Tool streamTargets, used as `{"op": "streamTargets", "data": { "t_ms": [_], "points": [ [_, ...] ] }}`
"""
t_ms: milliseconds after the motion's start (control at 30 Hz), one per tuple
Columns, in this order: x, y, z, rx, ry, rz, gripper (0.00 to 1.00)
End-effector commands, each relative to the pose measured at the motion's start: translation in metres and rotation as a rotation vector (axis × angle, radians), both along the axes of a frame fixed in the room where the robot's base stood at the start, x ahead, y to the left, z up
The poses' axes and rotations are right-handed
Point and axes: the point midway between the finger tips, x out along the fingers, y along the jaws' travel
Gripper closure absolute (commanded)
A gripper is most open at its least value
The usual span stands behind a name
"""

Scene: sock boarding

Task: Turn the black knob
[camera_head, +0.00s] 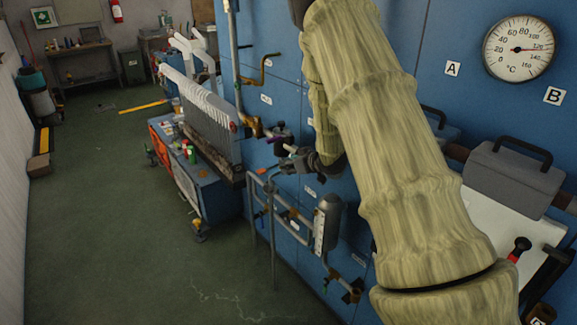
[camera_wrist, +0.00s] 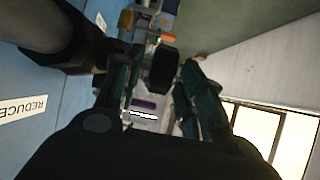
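A black, block-shaped part (camera_wrist: 163,68), which looks like the black knob, shows between my fingertips in the wrist view. My gripper (camera_wrist: 158,90) has its two dark green fingers apart, one on each side of that part. A narrow gap shows on the left; I cannot tell whether the right finger touches it. In the head view my gripper (camera_head: 287,163) is by the blue panel, among pipes and valves, beyond my pale-sleeved arm. I cannot pick out the knob clearly there.
A grey pipe rail (camera_head: 274,230) stands below my gripper. A black-and-red lever (camera_head: 519,249) is at the right. The green floor (camera_head: 110,220) at left is mostly clear.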

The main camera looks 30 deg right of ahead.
Motion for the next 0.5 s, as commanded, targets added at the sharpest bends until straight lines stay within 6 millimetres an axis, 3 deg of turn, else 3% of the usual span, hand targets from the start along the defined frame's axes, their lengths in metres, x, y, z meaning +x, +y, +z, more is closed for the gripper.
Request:
{"op": "streamTargets", "data": {
  "t_ms": [500],
  "points": [
    [-0.068,-0.007,0.042,0.002,-0.001,-0.003,0.61]
  ]
}}
